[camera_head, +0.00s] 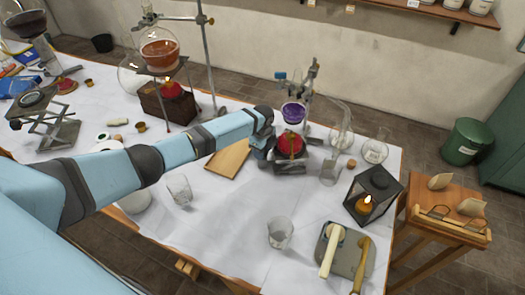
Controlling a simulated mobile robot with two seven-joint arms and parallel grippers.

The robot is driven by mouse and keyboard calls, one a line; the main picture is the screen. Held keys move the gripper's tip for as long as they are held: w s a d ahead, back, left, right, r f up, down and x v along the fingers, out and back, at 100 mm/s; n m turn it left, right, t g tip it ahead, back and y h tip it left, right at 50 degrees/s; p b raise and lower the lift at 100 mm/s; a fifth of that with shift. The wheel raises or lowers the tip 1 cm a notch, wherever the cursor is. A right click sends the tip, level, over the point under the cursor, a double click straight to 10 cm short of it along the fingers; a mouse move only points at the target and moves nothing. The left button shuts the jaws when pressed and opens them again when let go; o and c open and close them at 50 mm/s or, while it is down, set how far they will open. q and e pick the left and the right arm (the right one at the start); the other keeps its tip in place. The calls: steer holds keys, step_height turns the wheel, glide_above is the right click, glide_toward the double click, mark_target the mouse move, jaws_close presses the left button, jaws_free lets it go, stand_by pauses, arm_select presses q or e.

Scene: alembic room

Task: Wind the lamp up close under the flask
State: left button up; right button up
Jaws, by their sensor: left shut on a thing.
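The flask with purple liquid (293,112) hangs in a stand near the table's back edge. The red lamp (290,143) is below it, a small gap under the flask's bottom. The lamp rests on a low dark jack (290,167). My left gripper (268,154) is at the left side of the jack, beside the lamp, and is shut on a small part of the jack. The arm and gripper hide that part, so I cannot make out its shape. My right gripper is out of view.
A glass beaker (330,171) and a black lantern (373,195) stand to the right. A wooden board (228,158) lies below my arm. Another beaker (280,233) stands in front. An orange flask (160,54) is on a tripod at the back left. The front middle is mostly clear.

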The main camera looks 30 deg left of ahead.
arm_select(q)
steer(key=shift+m, duration=0.5)
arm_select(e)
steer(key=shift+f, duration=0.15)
arm_select(q)
steer(key=o, duration=0.6)
steer(key=shift+o, duration=0.2)
